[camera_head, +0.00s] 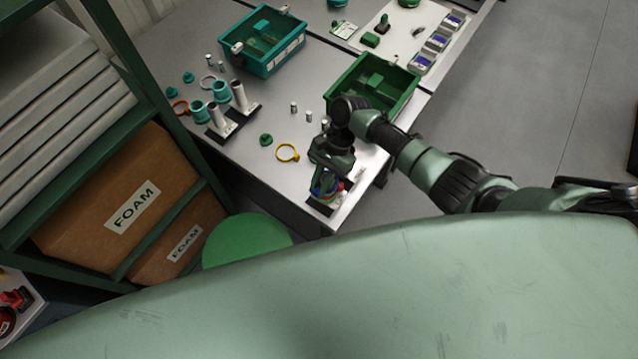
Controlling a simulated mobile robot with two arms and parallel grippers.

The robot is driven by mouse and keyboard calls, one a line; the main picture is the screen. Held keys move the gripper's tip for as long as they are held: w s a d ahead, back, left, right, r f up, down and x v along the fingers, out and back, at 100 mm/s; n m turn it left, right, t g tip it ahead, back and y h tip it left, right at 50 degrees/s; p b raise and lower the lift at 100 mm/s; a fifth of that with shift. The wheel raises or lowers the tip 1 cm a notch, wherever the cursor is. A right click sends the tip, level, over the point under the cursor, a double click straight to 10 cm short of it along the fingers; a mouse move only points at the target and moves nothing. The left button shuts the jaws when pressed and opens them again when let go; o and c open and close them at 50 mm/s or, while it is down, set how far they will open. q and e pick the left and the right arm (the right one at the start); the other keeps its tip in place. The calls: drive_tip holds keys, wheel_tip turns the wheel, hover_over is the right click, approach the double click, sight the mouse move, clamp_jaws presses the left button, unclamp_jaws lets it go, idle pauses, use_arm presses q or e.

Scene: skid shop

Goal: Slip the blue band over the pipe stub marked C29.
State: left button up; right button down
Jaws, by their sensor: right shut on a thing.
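My right gripper (325,186) is over the near corner of the grey table, pointing down. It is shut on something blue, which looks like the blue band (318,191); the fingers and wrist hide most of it. A dark base (319,208) lies under the gripper, with a pale stub partly showing beside it and a bit of red close by. I cannot tell whether the band is around a stub or above it. No marking C29 is readable. My left gripper is not in view.
A green bin (375,82) stands behind my right arm, and a teal bin (268,42) farther back.

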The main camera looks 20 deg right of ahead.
drive_tip(key=shift+f, duration=0.35)
idle(0.6)
drive_tip(key=shift+f, duration=0.4)
idle(0.3)
drive_tip(key=c, duration=1.3)
unclamp_jaws()
drive_tip(key=shift+r, duration=0.1)
drive_tip(key=o, duration=0.4)
